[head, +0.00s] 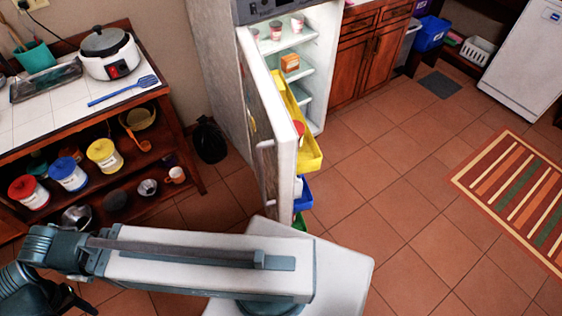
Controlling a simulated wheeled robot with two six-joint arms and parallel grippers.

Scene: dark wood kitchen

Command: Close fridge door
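The fridge (217,75) stands at the back centre with its door (262,130) wide open. The door swings out toward me, and I see it nearly edge-on, with its outer face and handle to the left. Yellow (306,150) and blue (303,196) door bins show on its inner side. My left arm comes in from the left across the front, below the door, and looks apart from it. Dark parts at the bottom left edge may be my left gripper (78,298), but its fingers are not clear. My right gripper is not in view.
A tiled wooden counter (50,122) with a rice cooker (110,52) and a blue spatula (122,91) stands at the left. A black bag (210,140) lies between it and the fridge. The tiled floor (400,170) right of the door is clear up to a striped rug (520,195).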

